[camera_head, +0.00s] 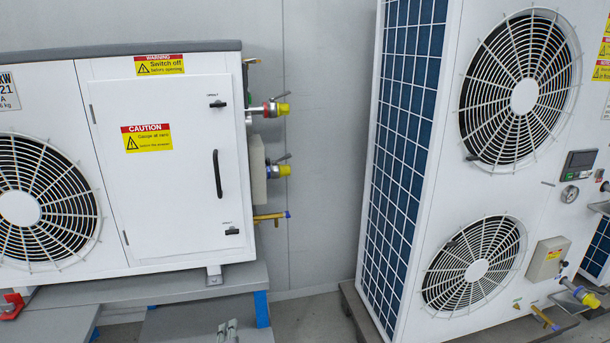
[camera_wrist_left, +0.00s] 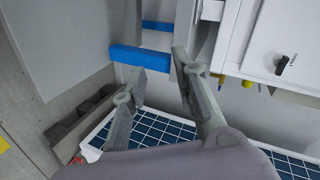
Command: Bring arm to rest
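My left gripper (camera_head: 227,331) shows only as two grey fingertips at the bottom edge of the head view, in front of the grey stand below the left unit. In the left wrist view, the two fingers of the left gripper (camera_wrist_left: 161,75) stand apart with nothing between them. Most of my left arm is outside the head view. My right gripper is in neither view.
A white fan unit (camera_head: 180,205) with a closed door stands on a grey stand (camera_head: 150,290) at left. Yellow-capped valves (camera_head: 283,109) stick out from its side. A taller two-fan unit (camera_head: 430,190) stands at right. Grey floor (camera_head: 318,318) shows between them.

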